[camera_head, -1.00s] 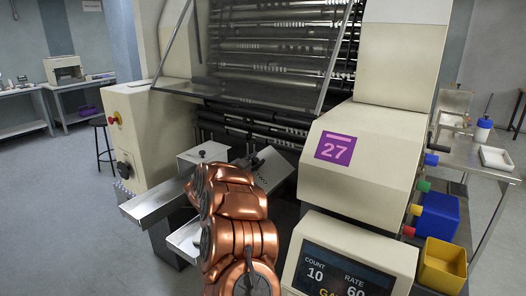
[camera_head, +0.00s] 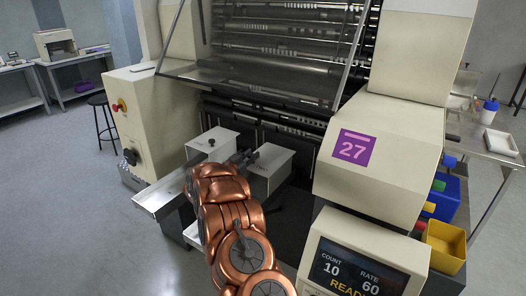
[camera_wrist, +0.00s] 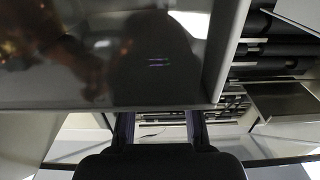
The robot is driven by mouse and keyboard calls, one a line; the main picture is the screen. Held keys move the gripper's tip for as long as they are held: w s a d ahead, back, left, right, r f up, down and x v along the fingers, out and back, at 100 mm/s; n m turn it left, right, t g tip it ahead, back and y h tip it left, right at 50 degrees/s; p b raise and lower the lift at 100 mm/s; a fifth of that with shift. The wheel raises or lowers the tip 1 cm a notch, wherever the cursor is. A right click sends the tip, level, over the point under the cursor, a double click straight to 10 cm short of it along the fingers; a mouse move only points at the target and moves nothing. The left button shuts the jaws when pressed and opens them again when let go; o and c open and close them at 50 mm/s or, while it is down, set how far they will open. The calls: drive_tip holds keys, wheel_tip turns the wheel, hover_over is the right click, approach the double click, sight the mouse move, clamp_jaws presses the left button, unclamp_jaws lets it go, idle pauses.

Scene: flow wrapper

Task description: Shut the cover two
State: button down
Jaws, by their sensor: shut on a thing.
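Two small white box-like units with black knobs sit at the machine's front in the head view. The left one is a cover (camera_head: 213,143) and looks shut. The right one (camera_head: 272,163), which I take as cover two, also looks down. My gripper (camera_head: 241,157) is at its left edge, by its knob.
A raised clear guard (camera_head: 260,75) hangs above the covers. A metal chute (camera_head: 158,195) juts out at left. The housing marked 27 (camera_head: 385,160) stands close on the right.

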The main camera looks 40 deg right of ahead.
drive_tip(key=shift+a+f, duration=0.1)
idle(0.4)
drive_tip(key=c, duration=0.9)
unclamp_jaws()
drive_tip(key=shift+w, duration=0.1)
drive_tip(key=v, duration=1.2)
